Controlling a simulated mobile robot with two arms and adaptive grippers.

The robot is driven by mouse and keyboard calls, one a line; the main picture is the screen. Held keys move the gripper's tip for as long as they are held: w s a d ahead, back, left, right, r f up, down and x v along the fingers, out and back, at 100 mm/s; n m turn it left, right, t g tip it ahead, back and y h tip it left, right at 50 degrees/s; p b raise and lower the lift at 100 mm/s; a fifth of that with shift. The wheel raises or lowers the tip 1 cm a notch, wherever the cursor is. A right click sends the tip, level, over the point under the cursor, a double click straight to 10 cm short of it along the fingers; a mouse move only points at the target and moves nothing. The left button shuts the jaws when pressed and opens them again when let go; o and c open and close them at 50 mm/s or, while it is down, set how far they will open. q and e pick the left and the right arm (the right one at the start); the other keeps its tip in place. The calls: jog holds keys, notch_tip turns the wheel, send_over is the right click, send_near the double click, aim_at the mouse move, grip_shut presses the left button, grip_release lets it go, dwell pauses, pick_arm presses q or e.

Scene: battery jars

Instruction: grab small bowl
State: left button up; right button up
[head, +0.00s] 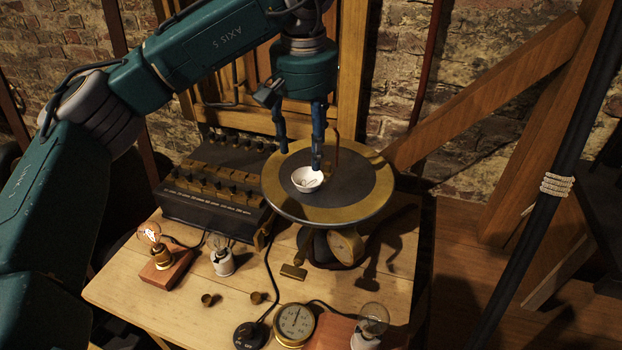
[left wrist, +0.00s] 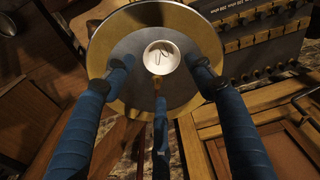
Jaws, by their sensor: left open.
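The small white bowl (head: 307,180) stands upright on the round brass-rimmed plate (head: 345,213) with a dark centre. Something thin, like a paper clip or wire, lies in the bowl. My left gripper (head: 304,155) reaches down over the plate with its blue fingers spread open and empty. In the head view one finger overlaps the bowl's edge; I cannot tell whether it touches. In the left wrist view the bowl (left wrist: 161,57) lies ahead of the three fingers (left wrist: 160,90), roughly between them. My right gripper is not in view.
The plate sits on a scale with a dial (head: 346,246) on a wooden table (head: 180,310). A dark box with rows of switches (head: 215,185) stands left of it. Bulbs on bases (head: 157,252), a round gauge (head: 294,322) and cables occupy the front. A brick wall and wooden beams stand behind.

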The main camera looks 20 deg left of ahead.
aim_at(308, 176)
pick_arm(q)
notch_tip(308, 176, down, 3)
jog(key=shift+s+r, duration=0.1)
jog(key=shift+s, duration=0.05)
jog(key=shift+f+p, duration=0.3)
jog(key=shift+p, duration=0.1)
jog(key=f, duration=0.1)
jog(key=w+f+p, duration=0.1)
jog(key=f, duration=0.1)
jog(key=f+p, duration=0.1)
jog(key=shift+w+a+f, duration=0.15)
jog(key=shift+w+a, duration=0.1)
jog(key=shift+w, duration=0.1)
jog(key=shift+f, duration=0.25)
jog(key=c, duration=0.8)
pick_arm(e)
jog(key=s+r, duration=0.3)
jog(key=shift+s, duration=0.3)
